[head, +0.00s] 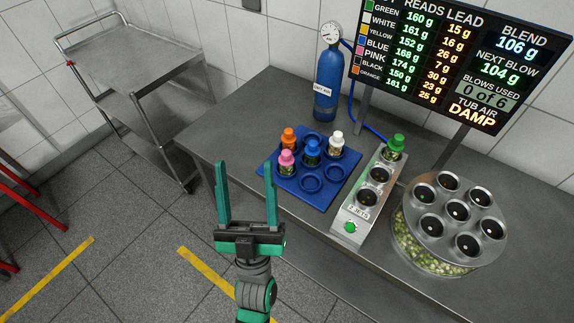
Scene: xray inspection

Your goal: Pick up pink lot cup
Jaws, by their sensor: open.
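The pink lot cup (287,162) stands upright on the blue tray (318,202), near its left side. An orange cup (289,139) stands just behind it, a blue cup (312,153) to its right and a white cup (336,143) farther right. My gripper (245,180) is open and empty, with its two green fingers pointing up in the picture. It appears left of the tray, in front of the table edge, apart from the pink cup. No fingertip overlaps the cup.
A metal jet block (350,227) with a green cup (394,146) stands right of the tray. Beyond it is a round holder (462,258) over pellets. A blue air bottle (327,84) and a display board (455,60) stand behind. A steel cart (138,60) is at left.

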